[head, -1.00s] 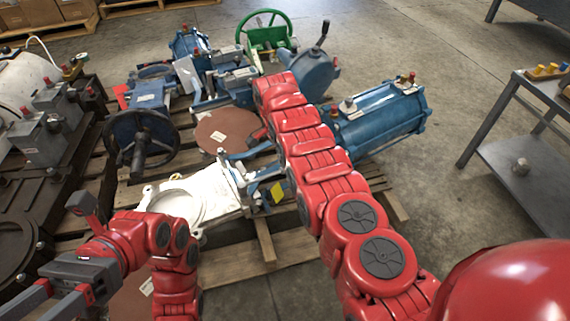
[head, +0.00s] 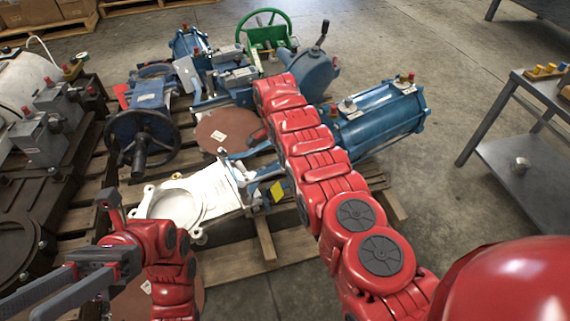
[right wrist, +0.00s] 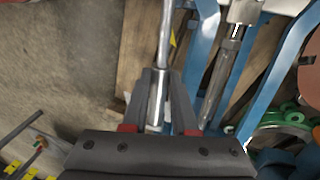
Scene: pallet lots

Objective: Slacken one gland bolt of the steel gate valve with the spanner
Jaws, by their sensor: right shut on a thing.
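A pale metal valve body (head: 180,205) with a round bore lies on the pallet at centre left in the head view. Blue yoke parts join it on the right; I take it as the steel gate valve. I cannot make out its gland bolts. My right gripper (right wrist: 165,85) is shut on a slim silver tool (right wrist: 164,50), which looks like the spanner. It points away above the pallet, beside blue bars (right wrist: 200,45); contact with a bolt cannot be told. In the head view my right arm hides this hand. My left gripper (head: 45,298) is open and empty at the lower left.
A blue cylinder (head: 380,122), a green handwheel (head: 265,30) and a black handwheel (head: 142,140) crowd the pallet. Dark machinery (head: 30,210) stands at left. A grey trolley (head: 535,165) stands at right, with bare floor between it and the pallet.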

